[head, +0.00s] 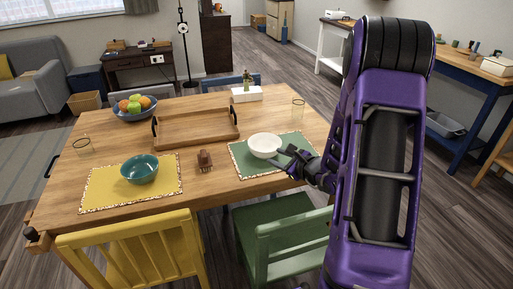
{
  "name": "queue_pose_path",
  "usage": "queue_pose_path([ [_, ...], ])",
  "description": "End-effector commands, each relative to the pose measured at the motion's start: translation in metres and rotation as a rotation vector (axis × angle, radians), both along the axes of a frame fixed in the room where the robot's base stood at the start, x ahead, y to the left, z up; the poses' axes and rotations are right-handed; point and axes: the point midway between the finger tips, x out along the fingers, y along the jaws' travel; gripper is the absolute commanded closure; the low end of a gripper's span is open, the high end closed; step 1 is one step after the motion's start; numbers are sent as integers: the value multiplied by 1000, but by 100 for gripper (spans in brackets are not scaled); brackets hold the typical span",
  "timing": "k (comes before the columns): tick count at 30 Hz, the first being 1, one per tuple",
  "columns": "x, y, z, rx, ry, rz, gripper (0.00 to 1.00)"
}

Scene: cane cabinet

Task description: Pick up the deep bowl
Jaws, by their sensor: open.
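A white bowl (265,145) stands upright on a green placemat (246,168) at the right front of the wooden table. A teal bowl (139,169) stands upright on a yellow placemat (100,190) at the left front. Both look empty, and I cannot tell for certain which one is called the deep bowl. My gripper (287,161) is open and empty, close to the right side of the white bowl. I cannot tell whether a finger touches its rim. My purple arm hides the area to the right of the gripper.
A wooden tray (172,138) with dark handles lies mid-table. A small brown object (205,161) sits between the placemats. Glasses stand at the left (83,147) and right (298,109). Yellow (135,250) and green (285,243) chairs stand in front.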

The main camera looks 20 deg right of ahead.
Motion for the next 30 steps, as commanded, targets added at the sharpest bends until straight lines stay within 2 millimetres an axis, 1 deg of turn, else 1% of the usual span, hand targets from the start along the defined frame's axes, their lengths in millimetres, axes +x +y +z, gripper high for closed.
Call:
queue_pose_path([
  [2, -4, -4, -4, 32, 0, -34, 57],
  [5, 1, -3, -8, 46, -2, -46, 57],
  [8, 17, 1, -14, 46, -3, -45, 57],
  [18, 83, 16, -40, 44, -2, -44, 57],
  [21, 97, 19, -45, 44, -2, -44, 57],
  [26, 107, 21, -48, 43, -3, -45, 57],
  [29, 113, 22, -53, 43, -2, -45, 57],
  [30, 118, 22, -56, 43, -2, -45, 57],
])
